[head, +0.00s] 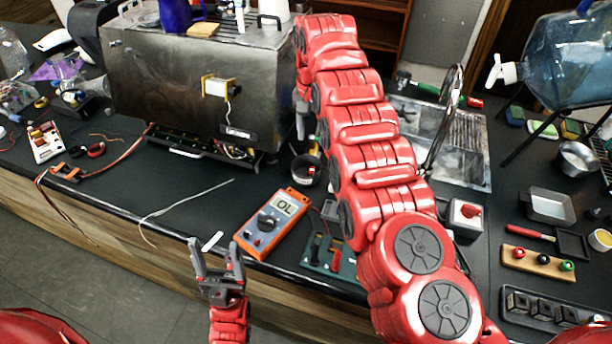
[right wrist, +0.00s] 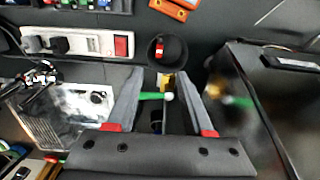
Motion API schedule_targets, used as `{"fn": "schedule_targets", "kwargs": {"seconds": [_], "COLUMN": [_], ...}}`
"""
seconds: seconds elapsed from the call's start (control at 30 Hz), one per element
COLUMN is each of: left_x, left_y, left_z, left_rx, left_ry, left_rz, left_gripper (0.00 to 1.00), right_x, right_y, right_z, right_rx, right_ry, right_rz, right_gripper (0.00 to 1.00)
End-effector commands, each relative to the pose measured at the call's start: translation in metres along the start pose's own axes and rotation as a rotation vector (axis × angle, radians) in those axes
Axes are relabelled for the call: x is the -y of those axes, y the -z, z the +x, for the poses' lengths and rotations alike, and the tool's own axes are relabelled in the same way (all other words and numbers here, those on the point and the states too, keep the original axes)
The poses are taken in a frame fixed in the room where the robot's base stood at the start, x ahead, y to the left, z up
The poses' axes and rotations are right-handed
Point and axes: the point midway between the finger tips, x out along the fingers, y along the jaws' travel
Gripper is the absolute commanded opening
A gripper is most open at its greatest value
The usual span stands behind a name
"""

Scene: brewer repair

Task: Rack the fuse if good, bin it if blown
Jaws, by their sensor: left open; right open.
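The orange multimeter (head: 270,222) lies on the dark counter and its display reads OL. A green test board (head: 325,255) with red and black parts sits right of it. A dark round cup (head: 306,170) stands near the brewer's front; in the right wrist view the cup (right wrist: 167,50) holds a small red and white piece, and I cannot tell for sure that it is the fuse. My right gripper (right wrist: 165,80) is open, its fingers apart, with the cup beyond their tips.
The steel brewer (head: 195,90) stands at the back left. A sink (head: 465,150) is right of my right arm. A power strip (right wrist: 90,42) lies near the cup. A black slotted holder (head: 545,308) and a wooden board with coloured balls (head: 538,262) are at the right.

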Motion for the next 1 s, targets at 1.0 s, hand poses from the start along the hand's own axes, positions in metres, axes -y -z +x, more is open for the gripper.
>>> {"fn": "schedule_targets", "kwargs": {"seconds": [1.0], "left_x": [0.004], "left_y": [0.013], "left_z": [0.08], "left_rx": [0.0], "left_ry": [0.0], "left_rz": [0.0], "left_gripper": [0.68], "right_x": [-0.001], "right_y": [0.0], "right_z": [-0.092], "right_rx": [0.0], "right_ry": [-0.002], "right_rz": [0.0], "right_gripper": [0.52]}}
